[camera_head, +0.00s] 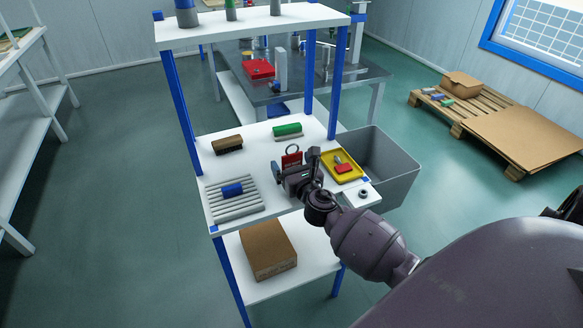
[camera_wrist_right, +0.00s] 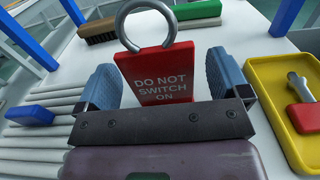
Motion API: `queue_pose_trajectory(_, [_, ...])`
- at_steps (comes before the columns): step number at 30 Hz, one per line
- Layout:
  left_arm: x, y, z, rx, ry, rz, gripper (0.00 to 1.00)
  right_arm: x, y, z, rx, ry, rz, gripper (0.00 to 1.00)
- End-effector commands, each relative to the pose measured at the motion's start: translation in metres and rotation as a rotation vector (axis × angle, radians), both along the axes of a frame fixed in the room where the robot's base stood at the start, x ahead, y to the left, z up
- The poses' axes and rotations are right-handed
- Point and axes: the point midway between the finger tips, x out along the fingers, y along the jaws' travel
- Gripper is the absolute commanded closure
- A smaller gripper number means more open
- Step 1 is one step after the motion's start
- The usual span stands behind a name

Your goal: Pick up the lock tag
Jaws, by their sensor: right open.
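The lock tag (camera_head: 291,159) is a red plate with a grey ring on top, on the white shelf. In the right wrist view the lock tag (camera_wrist_right: 160,76) reads "DO NOT SWITCH ON" and its lower edge is hidden behind the gripper's body. My right gripper (camera_head: 296,177) is open at the lock tag. In the right wrist view its two blue-grey fingers (camera_wrist_right: 165,82) stand one on each side of the tag, with a gap visible on both sides. My left gripper is not in view.
A ribbed grey rack (camera_head: 234,207) with a blue item lies left. A yellow tray (camera_head: 356,174) with a red-handled item lies right, beside a grey bin (camera_head: 395,183). A brown brush (camera_head: 227,144) and a green-topped block (camera_head: 287,131) lie behind. Blue posts (camera_head: 181,105) flank the shelf.

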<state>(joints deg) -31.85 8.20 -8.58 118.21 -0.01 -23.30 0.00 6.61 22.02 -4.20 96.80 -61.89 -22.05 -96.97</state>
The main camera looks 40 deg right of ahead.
Motion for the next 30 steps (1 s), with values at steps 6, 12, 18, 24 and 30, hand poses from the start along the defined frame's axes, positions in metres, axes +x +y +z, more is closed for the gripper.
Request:
queue_pose_trajectory(6, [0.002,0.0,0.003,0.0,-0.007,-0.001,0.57,0.004,-0.001,0.0,0.0,0.0,0.0,0.06])
queue_pose_trajectory(12, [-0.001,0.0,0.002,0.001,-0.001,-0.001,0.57,0.004,-0.001,0.0,0.0,0.0,0.0,0.25])
queue_pose_trajectory(18, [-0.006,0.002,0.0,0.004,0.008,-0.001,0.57,0.004,-0.001,0.0,0.0,0.0,0.0,0.55])
queue_pose_trajectory(24, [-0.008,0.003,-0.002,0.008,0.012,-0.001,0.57,0.003,-0.001,0.0,0.0,0.0,0.0,0.6])
queue_pose_trajectory(30, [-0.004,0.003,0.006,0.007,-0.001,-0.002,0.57,0.004,-0.001,0.012,-0.002,-0.005,0.002,0.6])
